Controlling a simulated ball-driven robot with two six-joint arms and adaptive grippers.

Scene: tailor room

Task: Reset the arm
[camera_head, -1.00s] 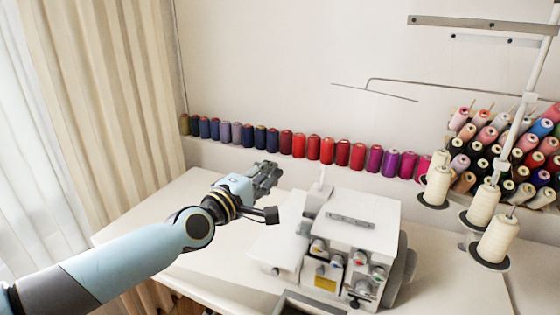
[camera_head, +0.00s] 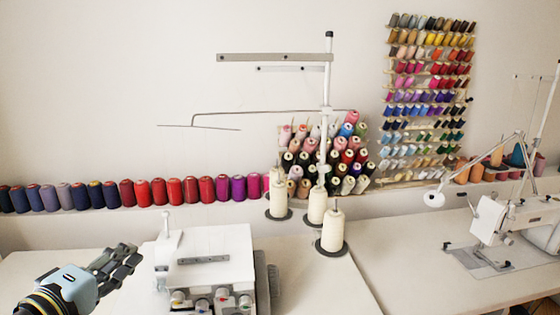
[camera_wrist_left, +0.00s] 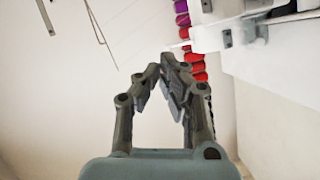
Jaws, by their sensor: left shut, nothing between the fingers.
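My left gripper (camera_head: 118,262) is at the lower left of the head view, above the white table (camera_head: 30,272) and to the left of the white overlock machine (camera_head: 205,262). In the left wrist view its fingers (camera_wrist_left: 163,75) close in towards each other at the tips, with nothing between them. The overlock machine's white body also shows at the upper right of the left wrist view (camera_wrist_left: 275,45). Most of my left arm is outside the head view. My right arm and gripper do not show.
A row of coloured thread spools (camera_head: 160,191) lines the wall ledge. Cream cones (camera_head: 333,232) stand behind the overlock machine under a tall thread stand (camera_head: 327,110). A spool rack (camera_head: 425,95) hangs at right, above a second sewing machine (camera_head: 505,220).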

